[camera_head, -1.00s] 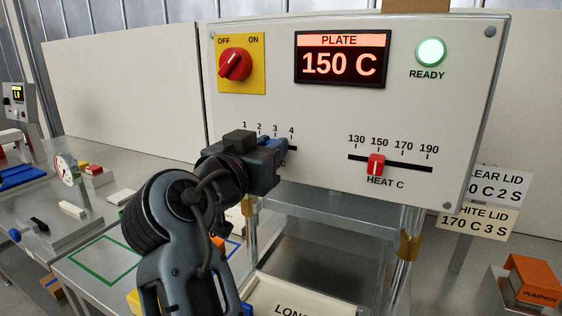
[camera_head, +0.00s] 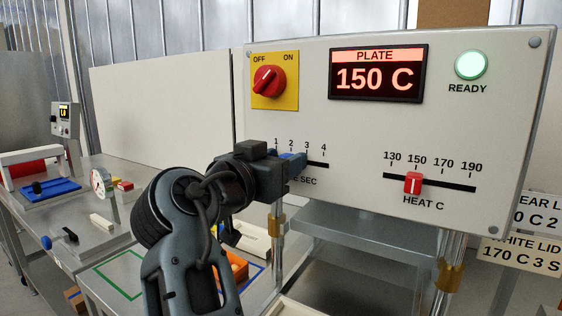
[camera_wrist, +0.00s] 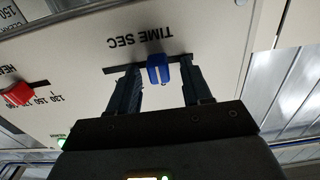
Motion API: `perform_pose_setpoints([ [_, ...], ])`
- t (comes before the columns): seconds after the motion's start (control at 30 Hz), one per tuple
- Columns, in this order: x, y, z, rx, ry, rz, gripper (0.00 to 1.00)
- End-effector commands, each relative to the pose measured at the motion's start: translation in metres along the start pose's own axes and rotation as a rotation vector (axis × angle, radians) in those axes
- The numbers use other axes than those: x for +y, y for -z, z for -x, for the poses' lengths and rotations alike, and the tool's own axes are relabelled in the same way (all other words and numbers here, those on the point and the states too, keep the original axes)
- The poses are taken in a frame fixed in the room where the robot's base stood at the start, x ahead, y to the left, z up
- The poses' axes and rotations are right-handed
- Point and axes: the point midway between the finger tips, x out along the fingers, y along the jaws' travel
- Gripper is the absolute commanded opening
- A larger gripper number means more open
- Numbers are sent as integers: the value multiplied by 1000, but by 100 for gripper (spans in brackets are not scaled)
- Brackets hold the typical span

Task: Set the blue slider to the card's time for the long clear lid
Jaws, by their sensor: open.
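The blue slider (camera_wrist: 158,70) sits on the TIME SEC slot in the wrist view, which sees the panel upside down. My gripper (camera_wrist: 161,66) is open, with one finger on each side of the slider. In the head view my gripper (camera_head: 296,162) is at the time scale and covers part of the slot below 1 to 3, so I cannot read the slider's exact setting.
The panel (camera_head: 350,130) carries a red HEAT C slider (camera_head: 413,183) near 150, a red knob (camera_head: 268,81), a PLATE display (camera_head: 376,76) reading 150 C, and a lit READY lamp (camera_head: 471,65). Metal posts stand below it. A bench with other devices is at left.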

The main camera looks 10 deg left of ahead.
Motion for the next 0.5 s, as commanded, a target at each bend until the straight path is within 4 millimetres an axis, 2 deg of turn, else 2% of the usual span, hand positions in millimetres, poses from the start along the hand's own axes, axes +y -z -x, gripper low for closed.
perform_pose_setpoints([
  [0.27,-1,-1,7,1,2,-1,49],
  [0.5,-1,-2,45,2,2,0,49],
])
